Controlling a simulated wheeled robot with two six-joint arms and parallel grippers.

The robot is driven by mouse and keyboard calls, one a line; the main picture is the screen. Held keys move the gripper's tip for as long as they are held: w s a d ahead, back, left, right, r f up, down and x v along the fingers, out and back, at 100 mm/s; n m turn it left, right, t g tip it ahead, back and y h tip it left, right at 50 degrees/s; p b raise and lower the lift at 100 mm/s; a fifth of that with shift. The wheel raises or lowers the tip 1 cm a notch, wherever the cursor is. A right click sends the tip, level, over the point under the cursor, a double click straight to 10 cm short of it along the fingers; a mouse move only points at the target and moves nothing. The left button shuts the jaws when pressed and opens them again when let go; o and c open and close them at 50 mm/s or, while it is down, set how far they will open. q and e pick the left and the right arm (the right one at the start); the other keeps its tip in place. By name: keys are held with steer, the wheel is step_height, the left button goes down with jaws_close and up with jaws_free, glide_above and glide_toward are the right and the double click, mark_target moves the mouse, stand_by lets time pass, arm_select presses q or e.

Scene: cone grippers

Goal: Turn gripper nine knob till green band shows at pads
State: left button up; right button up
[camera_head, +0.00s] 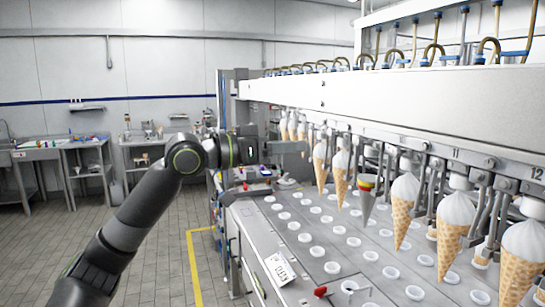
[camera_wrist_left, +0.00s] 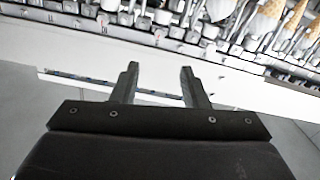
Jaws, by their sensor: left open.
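A row of machine grippers hangs under the long white beam (camera_head: 420,100), most with a cream-topped cone, such as the one near label 11 (camera_head: 455,225). One position, the second cone left of it, holds a grey cone-shaped piece (camera_head: 367,198) with coloured bands near its top; red and yellow show, and green is hard to make out. No number nine label or knob can be read there. My left gripper (camera_head: 303,149) is left of this row, apart from the grey piece. In the left wrist view its two fingers (camera_wrist_left: 159,80) are spread, with nothing between them. My right gripper is out of view.
A steel deck (camera_head: 285,235) with rows of white-ringed holes lies under the cones. A white label card (camera_head: 281,269) and a red knob (camera_head: 320,291) are on the front part. Benches (camera_head: 65,150) stand at the back left.

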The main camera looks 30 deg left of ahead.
arm_select(q)
steer(key=shift+b+v, duration=0.55)
steer(key=shift+v, duration=0.9)
